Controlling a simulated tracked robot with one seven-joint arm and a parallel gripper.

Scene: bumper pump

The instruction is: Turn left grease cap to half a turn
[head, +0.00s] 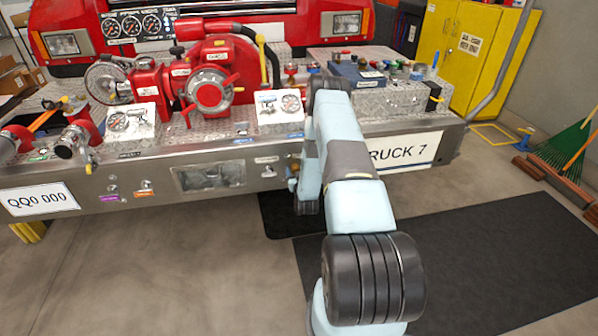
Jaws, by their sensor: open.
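I cannot tell which small fitting is the left grease cap; labels are too small to read. Two small round fittings (147,185) are on the bumper's front face at left, above a purple and an orange label. My arm (350,160) reaches from the bottom centre up to the bumper, right of the pump, and bends down at its far end. My gripper's fingers do not show; my arm hides that spot.
White gauge panels (280,106) stand on both sides of the pump. A blue box (357,75) and several small coloured fittings are on the right deck. A red hose outlet (78,138) juts out at left. The floor in front is clear, with a dark mat (470,260).

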